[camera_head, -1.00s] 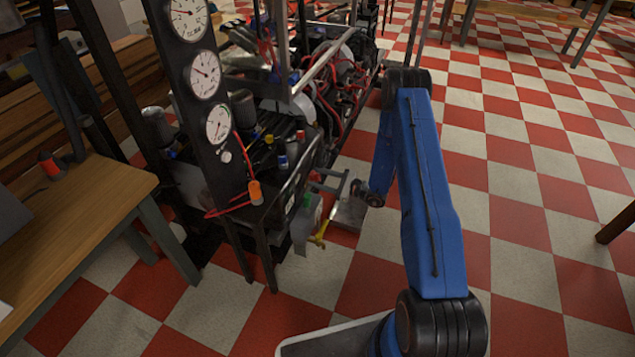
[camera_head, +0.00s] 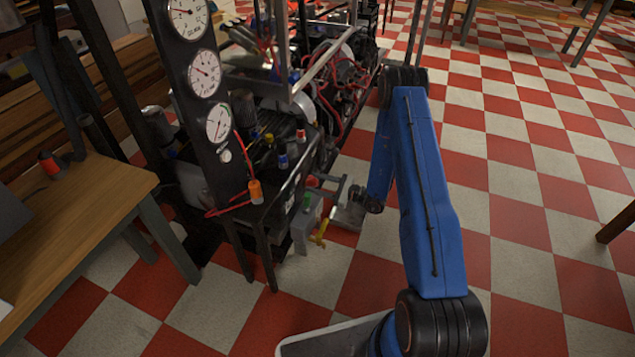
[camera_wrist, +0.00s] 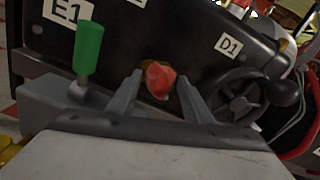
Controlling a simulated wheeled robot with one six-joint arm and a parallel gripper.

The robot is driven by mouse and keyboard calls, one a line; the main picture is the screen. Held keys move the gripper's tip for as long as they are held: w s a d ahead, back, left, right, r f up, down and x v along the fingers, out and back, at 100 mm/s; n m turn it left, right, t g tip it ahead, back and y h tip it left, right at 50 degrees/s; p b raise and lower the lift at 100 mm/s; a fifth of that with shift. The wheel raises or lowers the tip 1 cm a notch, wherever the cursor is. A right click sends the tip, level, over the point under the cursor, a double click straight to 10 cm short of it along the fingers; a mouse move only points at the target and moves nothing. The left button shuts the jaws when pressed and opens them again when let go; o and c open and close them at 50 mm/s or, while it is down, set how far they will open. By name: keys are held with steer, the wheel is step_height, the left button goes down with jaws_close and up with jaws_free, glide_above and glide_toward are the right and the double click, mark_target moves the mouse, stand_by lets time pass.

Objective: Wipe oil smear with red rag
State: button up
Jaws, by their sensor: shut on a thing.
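The red rag (camera_wrist: 160,82) shows as a small crumpled red bundle between the two fingertips in the wrist view. My gripper (camera_wrist: 160,80) is shut on it, in front of a dark panel with labels E1 and D1 (camera_wrist: 229,46). In the head view my gripper (camera_head: 322,184) is low beside the right end of the machine, and the rag is too small to make out there. I cannot tell whether the rag touches the panel. I cannot make out an oil smear in either view.
A green-handled lever (camera_wrist: 89,48) stands left of my gripper, and a black handwheel (camera_wrist: 243,97) is to the right. A yellow handle (camera_head: 320,234) hangs low by the machine. A wooden bench (camera_head: 75,225) stands at left. Checkered floor is open to the right.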

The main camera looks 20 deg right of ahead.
mark_target(304, 186)
steer(key=shift+s+a, duration=1.1)
steer(key=shift+s, duration=0.2)
steer(key=shift+v, duration=3)
steer(key=shift+s, duration=0.1)
steer(key=shift+v, duration=1.4)
